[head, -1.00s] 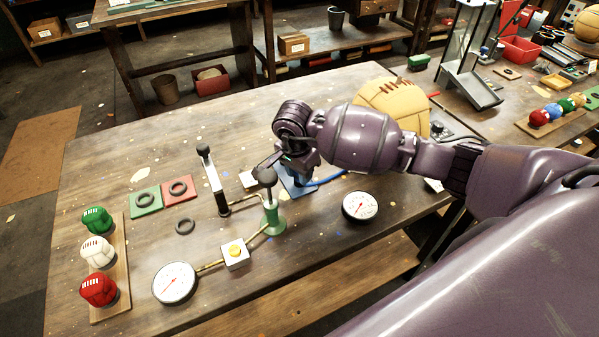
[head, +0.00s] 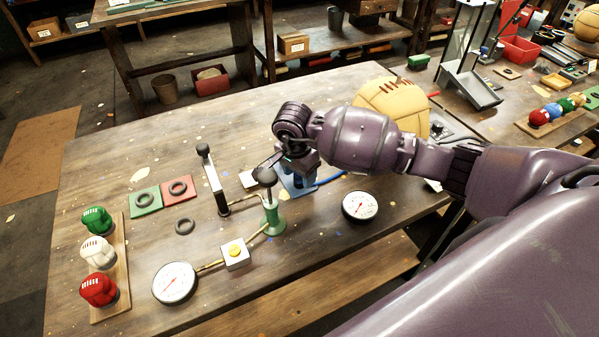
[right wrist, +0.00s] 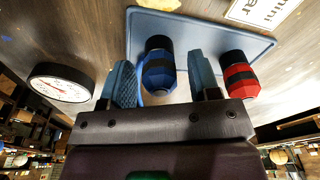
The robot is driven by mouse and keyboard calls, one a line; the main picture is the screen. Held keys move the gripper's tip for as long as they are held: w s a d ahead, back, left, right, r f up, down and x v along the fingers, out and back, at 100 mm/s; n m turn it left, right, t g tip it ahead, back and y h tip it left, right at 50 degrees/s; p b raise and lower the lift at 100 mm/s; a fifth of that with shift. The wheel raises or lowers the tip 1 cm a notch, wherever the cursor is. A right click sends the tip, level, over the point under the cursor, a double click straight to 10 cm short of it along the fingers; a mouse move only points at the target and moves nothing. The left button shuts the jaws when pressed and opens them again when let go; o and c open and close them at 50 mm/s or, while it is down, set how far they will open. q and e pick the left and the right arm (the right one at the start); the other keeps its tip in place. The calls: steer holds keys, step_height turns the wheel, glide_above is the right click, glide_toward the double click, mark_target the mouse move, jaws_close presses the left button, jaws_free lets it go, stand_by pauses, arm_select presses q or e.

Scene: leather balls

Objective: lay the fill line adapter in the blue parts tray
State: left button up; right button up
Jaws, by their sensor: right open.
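In the right wrist view the blue parts tray (right wrist: 205,30) lies flat on the bench; part of it shows in the head view (head: 285,180) under my right gripper. A blue fitting with a black band (right wrist: 159,78) stands in the tray between the two blue fingers of my right gripper (right wrist: 160,62). The fingers are spread, with one on each side of it. A red and black fitting (right wrist: 239,80) stands to the right of the right finger. I cannot tell for sure which fitting is the fill line adapter. My left gripper is out of view.
A green hand pump (head: 272,212) stands close to the left of my right gripper. Gauges lie at the front (head: 174,283) and right (head: 360,206). A tan leather ball (head: 395,100) sits behind my forearm. The bench's back left is mostly clear.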

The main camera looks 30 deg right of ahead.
mark_target(295, 175)
step_height(295, 175, up, 12)
steer(key=a, duration=0.1)
steer(key=shift+s+a, duration=0.2)
steer(key=shift+s, duration=0.05)
stand_by(0.5)
